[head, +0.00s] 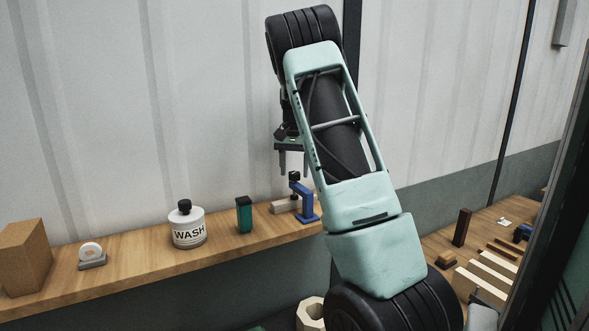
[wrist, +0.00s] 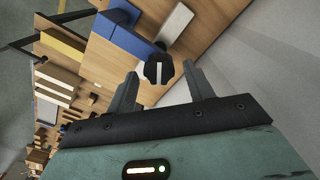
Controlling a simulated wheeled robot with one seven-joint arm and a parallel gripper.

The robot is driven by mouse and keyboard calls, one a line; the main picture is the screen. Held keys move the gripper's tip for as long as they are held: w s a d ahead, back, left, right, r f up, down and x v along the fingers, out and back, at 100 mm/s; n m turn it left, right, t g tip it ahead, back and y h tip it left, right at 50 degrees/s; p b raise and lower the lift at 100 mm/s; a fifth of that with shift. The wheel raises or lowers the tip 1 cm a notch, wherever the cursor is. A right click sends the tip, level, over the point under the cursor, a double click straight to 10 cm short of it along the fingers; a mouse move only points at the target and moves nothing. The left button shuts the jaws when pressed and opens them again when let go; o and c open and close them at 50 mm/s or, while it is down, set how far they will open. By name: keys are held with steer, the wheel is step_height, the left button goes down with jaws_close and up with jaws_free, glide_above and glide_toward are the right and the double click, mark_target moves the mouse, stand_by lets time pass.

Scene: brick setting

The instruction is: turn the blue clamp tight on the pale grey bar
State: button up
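The blue clamp (head: 307,205) stands on the wooden shelf in the head view, beside my arm, with its black knob (head: 294,176) on top. In the wrist view its blue frame (wrist: 122,38) and the black knob with a white mark (wrist: 158,69) are close. The pale grey bar (head: 283,206) lies at the clamp, and its end shows in the wrist view (wrist: 177,22). My gripper (head: 294,168) is above the knob, pointing down. In the wrist view my gripper (wrist: 161,69) is open, its fingertips apart on either side of the knob; I cannot tell whether they touch it.
The shelf (head: 135,259) also holds a green block (head: 244,214), a WASH bottle (head: 187,227), a white roll on a grey base (head: 91,256) and a brown block (head: 25,257). A lower-right bench (head: 444,247) carries several wood pieces. The wall is close behind.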

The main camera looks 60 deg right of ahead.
mark_target(295, 172)
stand_by(0.3)
step_height(295, 172, up, 17)
steer(key=b, duration=0.3)
steer(key=shift+r, duration=0.2)
stand_by(0.5)
